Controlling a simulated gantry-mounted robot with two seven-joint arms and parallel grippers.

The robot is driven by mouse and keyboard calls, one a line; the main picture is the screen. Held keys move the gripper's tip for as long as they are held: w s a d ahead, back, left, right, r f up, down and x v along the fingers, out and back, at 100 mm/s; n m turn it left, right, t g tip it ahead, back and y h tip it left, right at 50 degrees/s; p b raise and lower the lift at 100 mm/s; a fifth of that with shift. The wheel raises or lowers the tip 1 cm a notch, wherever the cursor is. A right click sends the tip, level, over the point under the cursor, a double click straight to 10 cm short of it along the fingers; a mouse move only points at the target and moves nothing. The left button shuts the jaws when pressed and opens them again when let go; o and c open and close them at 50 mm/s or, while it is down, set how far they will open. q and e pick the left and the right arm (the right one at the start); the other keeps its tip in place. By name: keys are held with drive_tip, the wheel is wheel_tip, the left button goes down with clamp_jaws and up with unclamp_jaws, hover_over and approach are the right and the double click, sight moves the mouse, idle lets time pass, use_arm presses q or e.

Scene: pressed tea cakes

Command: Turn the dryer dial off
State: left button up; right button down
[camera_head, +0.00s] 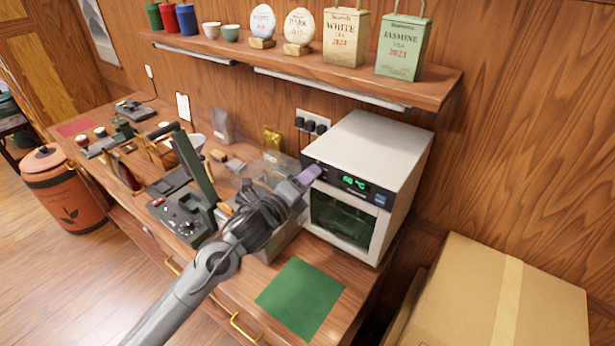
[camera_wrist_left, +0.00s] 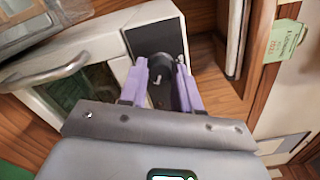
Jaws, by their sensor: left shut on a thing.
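The dryer (camera_head: 385,150) is a white box with a glass door and a black control panel showing lit green digits. My left gripper (camera_head: 310,175), with lavender fingers, reaches the left end of that panel and hides the dial there in the head view. In the left wrist view the round black dial (camera_wrist_left: 160,67) sits on the dark panel between the two fingers. The left gripper (camera_wrist_left: 162,76) is shut on the dial, one finger on each side. A small pale mark shows by the dial; its exact setting is hard to read. My right gripper is not in view.
The dryer door handle (camera_wrist_left: 45,76) lies close to the left gripper. A green mat (camera_head: 300,298) lies in front of the dryer. A shelf (camera_head: 330,72) with tea tins is above, and a cardboard box (camera_head: 480,300) stands at the right. Several tools crowd the counter's left.

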use_arm(q)
drive_tip(key=shift+n+p, duration=6.95)
drive_tip(key=shift+n, duration=4.55)
drive_tip(key=o, duration=1.1)
drive_tip(key=shift+c, duration=0.2)
drive_tip(key=v, duration=1.1)
drive_tip(key=shift+b, duration=0.3)
